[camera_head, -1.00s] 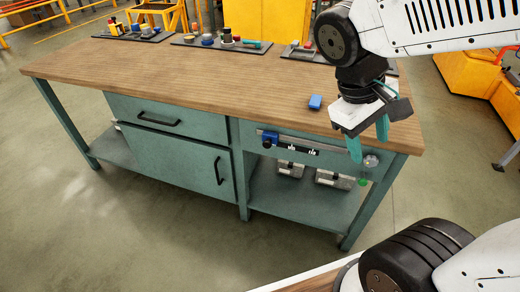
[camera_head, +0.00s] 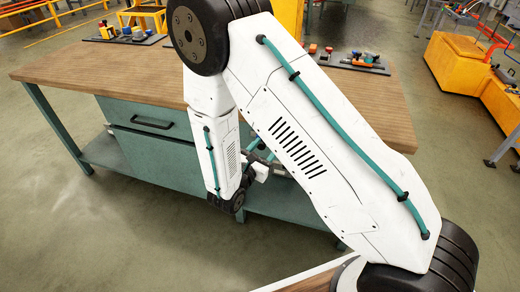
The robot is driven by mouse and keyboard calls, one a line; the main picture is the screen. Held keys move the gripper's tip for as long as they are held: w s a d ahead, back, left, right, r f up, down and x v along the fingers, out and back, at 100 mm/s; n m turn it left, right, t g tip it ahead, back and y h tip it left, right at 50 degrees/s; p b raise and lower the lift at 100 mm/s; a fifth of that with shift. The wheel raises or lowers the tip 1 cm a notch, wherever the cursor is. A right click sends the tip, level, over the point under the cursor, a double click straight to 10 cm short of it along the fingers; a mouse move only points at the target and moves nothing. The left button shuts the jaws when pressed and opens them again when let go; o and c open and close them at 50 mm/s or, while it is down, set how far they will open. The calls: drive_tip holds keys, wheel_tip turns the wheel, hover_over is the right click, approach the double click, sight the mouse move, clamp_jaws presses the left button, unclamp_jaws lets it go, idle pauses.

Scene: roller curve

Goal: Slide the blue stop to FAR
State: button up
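The blue stop and its rail on the bench front do not show now; my arm covers that part of the bench. My gripper (camera_head: 262,152) is mostly hidden behind my forearm and wrist. Only small teal and grey parts of it show, low in front of the bench's right-hand front. I cannot see whether its fingers are open or shut, or whether they touch the stop.
The wooden bench top (camera_head: 90,72) is largely clear at left. A drawer with a dark handle (camera_head: 152,122) is in the teal front. Trays of small parts stand at the back left (camera_head: 125,38) and back right (camera_head: 352,62). Orange machinery (camera_head: 458,70) stands at the far right.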

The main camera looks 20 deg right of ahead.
sight(260, 147)
drive_tip(key=a+f+n+t+y, duration=0.2)
drive_tip(key=a+f+n+y, duration=0.15)
drive_tip(key=f, duration=0.25)
drive_tip(key=shift+h, duration=0.25)
drive_tip(key=x, duration=0.8)
drive_tip(key=shift+w+a, duration=0.1)
drive_tip(key=shift+a, duration=0.15)
